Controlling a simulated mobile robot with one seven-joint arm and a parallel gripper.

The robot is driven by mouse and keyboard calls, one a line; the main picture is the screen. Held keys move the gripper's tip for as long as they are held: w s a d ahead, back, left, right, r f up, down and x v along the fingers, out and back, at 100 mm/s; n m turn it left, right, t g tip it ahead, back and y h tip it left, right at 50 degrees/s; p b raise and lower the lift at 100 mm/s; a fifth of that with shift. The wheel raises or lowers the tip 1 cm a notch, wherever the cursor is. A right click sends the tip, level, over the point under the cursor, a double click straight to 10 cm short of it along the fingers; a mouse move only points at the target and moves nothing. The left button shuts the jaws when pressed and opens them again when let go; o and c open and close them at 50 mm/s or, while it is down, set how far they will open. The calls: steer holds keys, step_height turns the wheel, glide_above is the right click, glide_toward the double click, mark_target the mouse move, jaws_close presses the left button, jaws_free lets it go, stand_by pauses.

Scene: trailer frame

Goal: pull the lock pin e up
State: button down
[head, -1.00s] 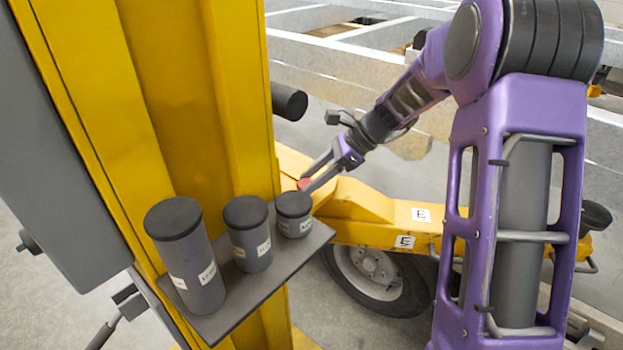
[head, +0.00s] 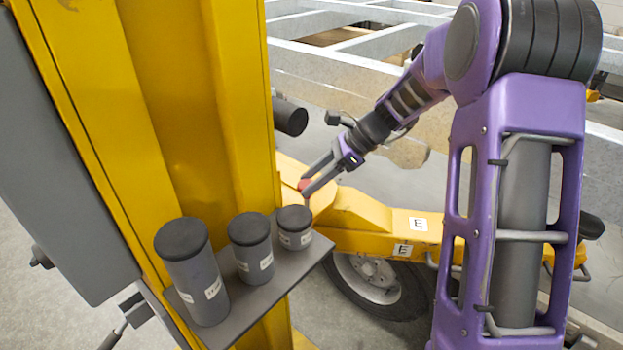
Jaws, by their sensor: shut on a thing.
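The lock pin e shows as a small red knob (head: 304,185) on the yellow beam (head: 375,212) that carries white "E" labels. My gripper (head: 305,187) reaches down from the upper right, and its two grey fingers are shut on the red knob.
A yellow column (head: 165,110) stands at the left. Its grey shelf (head: 265,300) holds three dark-capped cylinders, the shortest (head: 294,228) close to my fingers. A wheel (head: 372,280) sits under the beam. A pale metal frame (head: 350,60) lies behind.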

steer(key=shift+w+r, duration=0.1)
steer(key=shift+r, duration=0.15)
steer(key=shift+c, duration=1.4)
jaws_free()
steer(key=p+v, duration=0.1)
steer(key=v, duration=1.6)
steer(key=shift+d+p, duration=0.2)
steer(key=shift+p, duration=0.2)
